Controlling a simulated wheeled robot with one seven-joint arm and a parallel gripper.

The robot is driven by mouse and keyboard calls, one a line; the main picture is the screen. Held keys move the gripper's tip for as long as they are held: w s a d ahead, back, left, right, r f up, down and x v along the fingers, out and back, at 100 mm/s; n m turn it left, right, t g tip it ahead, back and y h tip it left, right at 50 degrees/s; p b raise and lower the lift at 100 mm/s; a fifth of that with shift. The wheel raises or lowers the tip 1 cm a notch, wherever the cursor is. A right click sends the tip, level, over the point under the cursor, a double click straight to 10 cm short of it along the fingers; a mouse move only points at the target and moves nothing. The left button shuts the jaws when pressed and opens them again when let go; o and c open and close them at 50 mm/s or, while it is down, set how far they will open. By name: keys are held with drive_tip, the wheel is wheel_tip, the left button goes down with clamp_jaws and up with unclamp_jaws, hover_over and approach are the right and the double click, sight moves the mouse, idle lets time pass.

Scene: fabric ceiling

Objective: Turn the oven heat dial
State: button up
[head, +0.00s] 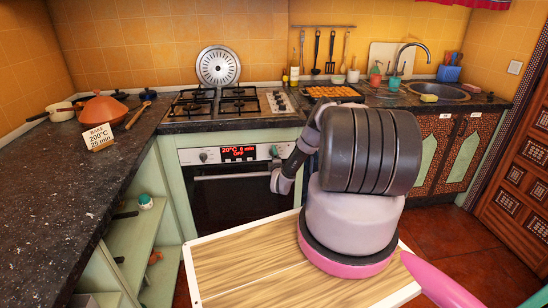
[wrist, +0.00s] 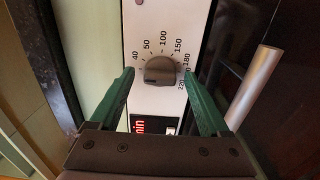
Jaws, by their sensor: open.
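The oven (head: 235,200) stands under the counter with a white control panel. Its red display (head: 239,153) reads about 20°C, 0 min, OFF. A dial (head: 274,151) sits right of the display and another dial (head: 203,157) left of it. In the wrist view a dark round heat dial (wrist: 160,70) shows, with marks from 40 to 220 around it. My gripper (wrist: 157,75) is open, its green fingers on either side of this dial with gaps between. Whether the tips reach the panel is unclear.
A sign (head: 97,137) reading 200°C, 25 min stands on the left counter. The oven's bar handle (wrist: 255,85) is close to the right finger. A stove (head: 222,103) is above the oven, and a tray of food (head: 333,93) sits right of it.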

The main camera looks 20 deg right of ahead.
drive_tip(key=shift+c, duration=0.3)
clamp_jaws()
